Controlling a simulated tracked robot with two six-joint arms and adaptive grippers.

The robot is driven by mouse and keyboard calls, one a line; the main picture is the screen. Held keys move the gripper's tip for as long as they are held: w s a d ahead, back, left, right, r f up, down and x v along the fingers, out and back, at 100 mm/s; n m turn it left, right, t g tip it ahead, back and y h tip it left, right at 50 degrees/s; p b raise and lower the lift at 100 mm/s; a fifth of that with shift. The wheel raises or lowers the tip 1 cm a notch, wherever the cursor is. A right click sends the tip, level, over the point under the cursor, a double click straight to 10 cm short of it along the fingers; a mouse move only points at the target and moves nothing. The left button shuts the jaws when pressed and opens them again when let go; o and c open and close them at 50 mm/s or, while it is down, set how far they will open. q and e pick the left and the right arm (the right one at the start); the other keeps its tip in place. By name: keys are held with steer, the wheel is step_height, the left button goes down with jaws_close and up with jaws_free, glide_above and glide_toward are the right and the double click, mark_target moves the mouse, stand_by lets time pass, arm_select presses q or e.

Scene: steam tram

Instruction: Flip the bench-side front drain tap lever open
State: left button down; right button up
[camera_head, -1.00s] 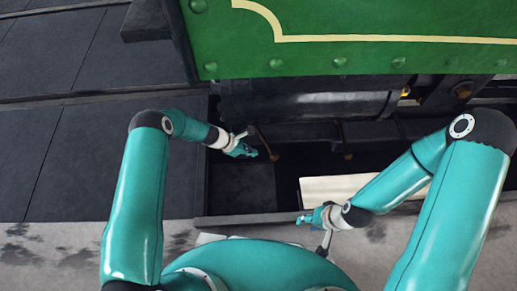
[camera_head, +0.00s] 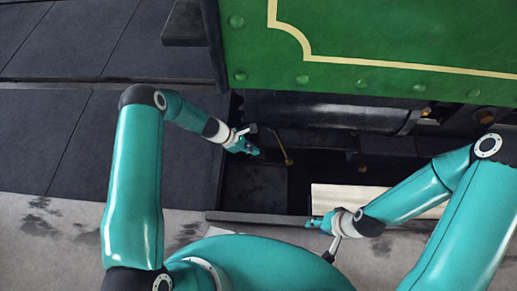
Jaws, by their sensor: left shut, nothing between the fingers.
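A thin brass-coloured drain tap lever (camera_head: 281,146) hangs under the green tram side and slants down to a small knob at its lower end. My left gripper (camera_head: 256,152) is shut and empty, just left of the lever, with a small gap between its tips and the knob. A second small brass tap part (camera_head: 362,168) shows further right under the dark cylinder; I cannot tell its lever position. My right gripper (camera_head: 312,223) is low in the middle, by the pit's near edge, away from both taps. Its fingers are too small to read.
The green riveted tram panel (camera_head: 370,35) overhangs the dark cylinder (camera_head: 330,112). A dark step (camera_head: 190,25) juts out at upper left. A pale board (camera_head: 335,198) lies in the pit, under my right forearm. The dark pit rim (camera_head: 275,218) runs in front.

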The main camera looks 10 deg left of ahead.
arm_select(q)
steer(key=s+d+r+m+y, duration=0.1)
steer(key=s+r+m, duration=0.2)
steer(key=s+m, duration=0.6)
steer(key=s+r+m+g+y, duration=0.1)
steer(key=s+r+m+y, duration=0.1)
steer(key=s+m, duration=0.8)
steer(key=s, duration=0.4)
steer(key=shift+s+d+r+g, duration=0.25)
steer(key=shift+d+r+g, duration=0.05)
steer(key=shift+d+r, duration=0.1)
